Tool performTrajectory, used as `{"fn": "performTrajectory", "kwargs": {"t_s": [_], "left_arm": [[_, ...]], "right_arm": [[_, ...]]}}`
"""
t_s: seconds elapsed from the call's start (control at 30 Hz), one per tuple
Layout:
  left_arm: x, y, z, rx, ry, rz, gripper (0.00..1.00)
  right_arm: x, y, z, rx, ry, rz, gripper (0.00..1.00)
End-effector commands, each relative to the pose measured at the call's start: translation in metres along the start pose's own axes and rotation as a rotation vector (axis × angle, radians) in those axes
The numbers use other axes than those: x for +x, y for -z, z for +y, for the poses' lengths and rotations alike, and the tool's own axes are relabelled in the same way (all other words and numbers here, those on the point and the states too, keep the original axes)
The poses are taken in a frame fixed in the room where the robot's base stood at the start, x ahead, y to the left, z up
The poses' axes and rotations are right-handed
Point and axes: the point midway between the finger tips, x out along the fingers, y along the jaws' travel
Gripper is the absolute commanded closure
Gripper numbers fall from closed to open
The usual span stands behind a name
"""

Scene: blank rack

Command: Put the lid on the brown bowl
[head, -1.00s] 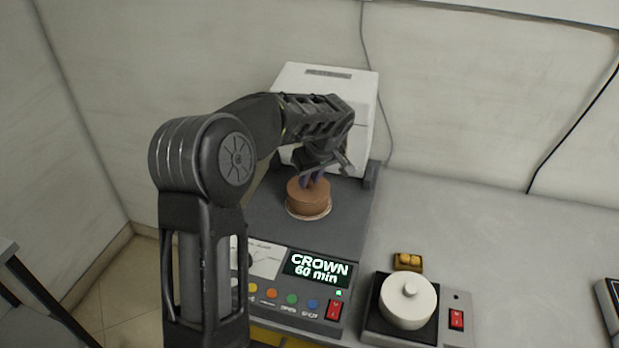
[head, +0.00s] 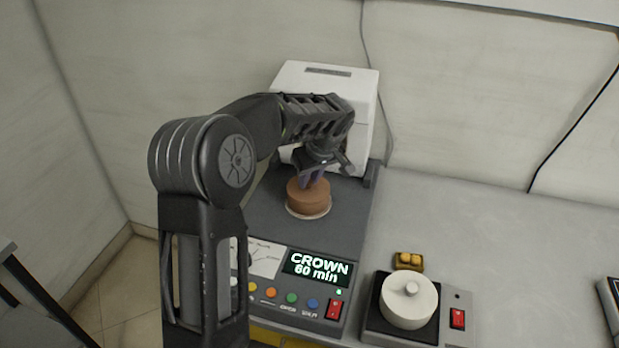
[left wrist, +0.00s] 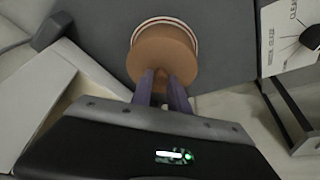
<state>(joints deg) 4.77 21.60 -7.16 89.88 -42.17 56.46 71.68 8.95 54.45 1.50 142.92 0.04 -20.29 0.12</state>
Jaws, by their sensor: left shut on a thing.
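The brown bowl (head: 310,205) stands on a pale round base on the dark plate of the machine. A brown disc-shaped lid (left wrist: 163,55) covers most of the bowl in the left wrist view, with a pale rim showing at its far edge. My left gripper (head: 313,178) points down at the top of the brown lid. In the left wrist view its purple-grey fingers (left wrist: 163,88) are shut on the lid's small knob, which they mostly hide. I cannot tell whether the lid is fully seated. My right gripper is not in view.
The white housing (head: 365,110) rises behind the bowl. A control panel (head: 290,285) with a display lies in front. A white lidded pot (head: 408,302) on a small heater and a yellow-brown block (head: 408,261) are to the right. The grey counter (head: 490,235) has free room.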

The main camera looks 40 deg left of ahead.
Motion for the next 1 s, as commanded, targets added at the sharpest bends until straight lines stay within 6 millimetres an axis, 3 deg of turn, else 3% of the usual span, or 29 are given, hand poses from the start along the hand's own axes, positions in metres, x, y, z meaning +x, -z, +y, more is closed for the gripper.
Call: {"fn": "performTrajectory", "kwargs": {"t_s": [0.63,0.67,0.93,1.0], "left_arm": [[0.0018,-0.0004,-0.0001,0.000,0.000,0.001,1.00],[0.0018,-0.0004,-0.0001,0.000,0.000,0.001,0.78],[0.0020,-0.0005,-0.0001,0.000,0.000,0.000,0.56],[0.0020,-0.0005,-0.0001,0.000,0.000,0.000,0.54]], "right_arm": [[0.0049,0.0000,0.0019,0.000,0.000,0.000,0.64],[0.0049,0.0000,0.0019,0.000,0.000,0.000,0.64],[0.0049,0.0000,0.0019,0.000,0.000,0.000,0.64],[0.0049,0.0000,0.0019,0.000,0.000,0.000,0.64]]}}
